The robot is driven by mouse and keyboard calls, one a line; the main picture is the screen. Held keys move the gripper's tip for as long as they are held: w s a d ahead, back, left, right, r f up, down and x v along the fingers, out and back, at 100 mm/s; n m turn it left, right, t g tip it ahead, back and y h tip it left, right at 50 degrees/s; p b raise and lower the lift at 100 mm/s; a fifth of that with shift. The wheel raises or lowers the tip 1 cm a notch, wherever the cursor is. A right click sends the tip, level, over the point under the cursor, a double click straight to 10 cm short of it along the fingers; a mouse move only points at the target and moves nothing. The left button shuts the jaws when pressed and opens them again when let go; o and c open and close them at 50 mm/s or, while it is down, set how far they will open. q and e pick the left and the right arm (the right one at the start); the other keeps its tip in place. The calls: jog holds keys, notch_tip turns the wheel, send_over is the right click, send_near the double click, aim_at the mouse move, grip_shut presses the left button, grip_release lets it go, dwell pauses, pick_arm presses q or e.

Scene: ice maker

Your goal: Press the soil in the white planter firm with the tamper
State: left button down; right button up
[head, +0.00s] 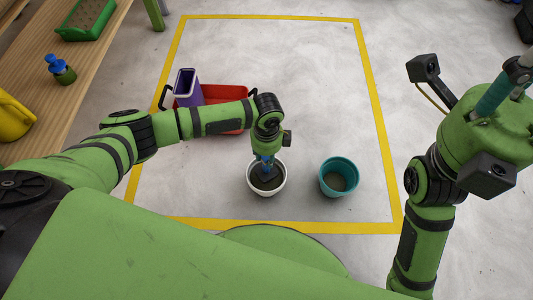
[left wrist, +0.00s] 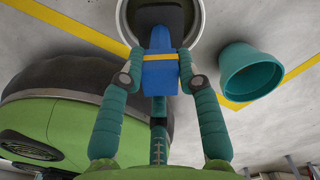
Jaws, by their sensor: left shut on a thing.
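The white planter (head: 267,194) stands on the floor with dark soil inside. Its rim also shows at the top of the left wrist view (left wrist: 121,22). My left gripper (head: 266,157) is above the planter, pointing down. In the left wrist view, its fingers (left wrist: 160,76) are shut on the blue handle of the tamper (left wrist: 160,66). The tamper's lower end reaches into the planter, over the soil; whether it touches the soil I cannot tell. My right gripper (head: 506,82) is partly in view at the upper right, away from the planter; its fingertips are unclear.
A teal pot (head: 327,182) with dark contents stands right of the planter. A purple container (head: 187,88) and a red tray (head: 225,94) lie behind my left arm. A wooden bench (head: 30,60) at left holds a yellow can (head: 12,118). The taped floor's upper right is clear.

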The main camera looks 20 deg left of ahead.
pick_arm(q)
jog(key=shift+f+b, duration=1.1)
jog(key=shift+f, duration=1.15)
jog(key=shift+r, duration=0.1)
jog(key=shift+r+p, duration=2.2)
jog(key=shift+p, duration=0.45)
notch_tip(320, 180, up, 5)
jog(key=p, duration=0.5)
jog(key=shift+f, duration=0.3)
